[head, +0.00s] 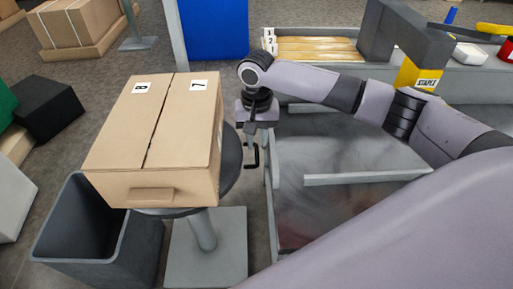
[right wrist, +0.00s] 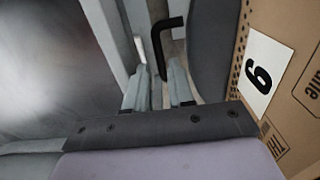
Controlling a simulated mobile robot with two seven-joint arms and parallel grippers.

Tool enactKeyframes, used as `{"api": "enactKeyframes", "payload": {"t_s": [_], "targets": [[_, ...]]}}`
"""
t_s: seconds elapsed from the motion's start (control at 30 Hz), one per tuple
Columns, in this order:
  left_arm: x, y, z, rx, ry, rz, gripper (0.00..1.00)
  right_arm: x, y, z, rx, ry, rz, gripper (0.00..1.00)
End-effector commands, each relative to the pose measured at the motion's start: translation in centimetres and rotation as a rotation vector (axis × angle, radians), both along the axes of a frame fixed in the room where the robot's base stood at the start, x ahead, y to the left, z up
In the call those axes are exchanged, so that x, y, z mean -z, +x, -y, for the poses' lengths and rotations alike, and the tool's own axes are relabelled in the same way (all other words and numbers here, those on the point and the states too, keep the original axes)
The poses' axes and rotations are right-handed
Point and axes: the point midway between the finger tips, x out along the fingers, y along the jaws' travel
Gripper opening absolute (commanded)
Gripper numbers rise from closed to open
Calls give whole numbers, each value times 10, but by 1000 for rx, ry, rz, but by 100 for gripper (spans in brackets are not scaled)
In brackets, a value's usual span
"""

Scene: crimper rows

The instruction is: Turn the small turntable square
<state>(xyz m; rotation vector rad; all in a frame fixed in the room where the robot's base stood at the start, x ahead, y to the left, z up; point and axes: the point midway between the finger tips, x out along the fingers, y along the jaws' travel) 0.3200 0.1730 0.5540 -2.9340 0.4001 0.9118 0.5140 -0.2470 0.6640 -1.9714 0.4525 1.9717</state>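The small turntable is a dark round disc (head: 231,165) on a grey post and square foot. A brown cardboard box covers most of it (head: 180,125). The box sits at a slight angle, with labels 8 and 7 on top. A black bent handle (head: 254,158) stands at the disc's right edge; it also shows in the right wrist view (right wrist: 157,42). My right gripper (head: 252,130) is above the handle. In the right wrist view its fingers (right wrist: 157,75) are apart, with the handle's end between them. My left gripper is not in view.
A grey metal bench with raised rails (head: 365,179) is close on the right. A dark open bin (head: 85,230) stands at the lower left. A yellow STAPLE device (head: 420,76) and a tray of brown strips (head: 318,48) are at the back. A label 6 (right wrist: 263,62) is on the box side.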

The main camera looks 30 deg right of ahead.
Motion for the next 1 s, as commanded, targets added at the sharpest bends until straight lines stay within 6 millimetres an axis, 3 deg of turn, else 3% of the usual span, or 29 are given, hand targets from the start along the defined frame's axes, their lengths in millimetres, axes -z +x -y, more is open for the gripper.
{"api": "enactKeyframes", "payload": {"t_s": [0.03, 0.2, 0.57, 0.63, 1.0], "targets": [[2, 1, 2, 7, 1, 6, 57, 11, 0, 0, 0, -1, -2, 23], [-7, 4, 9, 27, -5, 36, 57, 29, 0, 0, -1, -1, 0, 23], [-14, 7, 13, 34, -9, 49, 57, 34, 0, 0, -1, 0, 1, 23], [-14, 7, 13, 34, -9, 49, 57, 34, 0, 0, -1, 0, 1, 0], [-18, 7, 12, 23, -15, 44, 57, 32, 0, 0, 10, 0, 0, 0]]}}
